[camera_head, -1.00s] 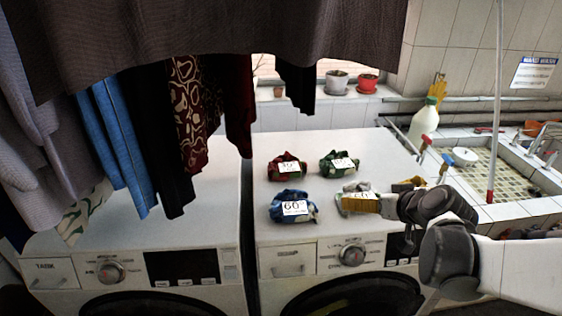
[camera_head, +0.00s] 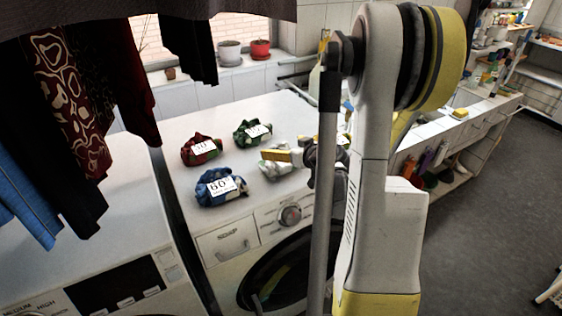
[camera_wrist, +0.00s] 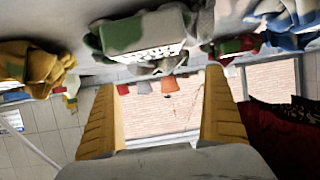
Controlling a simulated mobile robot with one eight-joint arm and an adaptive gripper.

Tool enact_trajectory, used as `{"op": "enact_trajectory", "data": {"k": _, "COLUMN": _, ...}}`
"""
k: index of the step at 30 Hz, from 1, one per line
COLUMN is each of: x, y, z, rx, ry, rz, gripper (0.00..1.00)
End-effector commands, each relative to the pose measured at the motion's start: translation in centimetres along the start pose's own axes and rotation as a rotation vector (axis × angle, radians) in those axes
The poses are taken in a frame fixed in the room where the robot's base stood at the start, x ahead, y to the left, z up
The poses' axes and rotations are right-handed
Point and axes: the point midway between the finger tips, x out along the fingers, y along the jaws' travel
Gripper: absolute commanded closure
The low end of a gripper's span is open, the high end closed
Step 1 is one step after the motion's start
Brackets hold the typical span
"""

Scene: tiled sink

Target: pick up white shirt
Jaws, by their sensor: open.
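The white shirt (camera_head: 275,168) is a crumpled, pale bundle on the right washing machine's top, at its front right among other bundles. My gripper (camera_head: 292,156) is beside it, with a yellow finger overlapping it in the head view. My arm hides its right side. In the wrist view, which is upside down, my gripper (camera_wrist: 160,80) is open with yellow fingers wide apart and nothing between them. A pale bundle with a green-and-white tag (camera_wrist: 147,32) shows above the gap; it looks like the white shirt. I cannot tell if a finger touches it.
Beside the shirt lie a blue bundle (camera_head: 218,187), a red bundle (camera_head: 201,150) and a green bundle (camera_head: 252,133). A yellow bundle (camera_wrist: 35,68) shows left in the wrist view. Dark clothes (camera_head: 75,110) hang at left. Flowerpots (camera_head: 260,49) stand on the sill.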

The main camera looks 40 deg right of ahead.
Motion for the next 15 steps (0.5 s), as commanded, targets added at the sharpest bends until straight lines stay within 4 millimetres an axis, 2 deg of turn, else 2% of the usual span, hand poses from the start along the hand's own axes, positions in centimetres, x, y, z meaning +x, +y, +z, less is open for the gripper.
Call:
{"op": "enact_trajectory", "data": {"k": 8, "x": 4.2, "y": 0.5, "z": -0.3, "rx": -0.001, "ry": -0.001, "rz": -0.002, "gripper": 0.00}}
{"op": "enact_trajectory", "data": {"k": 15, "x": 4.5, "y": 0.6, "z": -0.5, "rx": 0.000, "ry": 0.000, "rz": 0.000, "gripper": 0.00}}
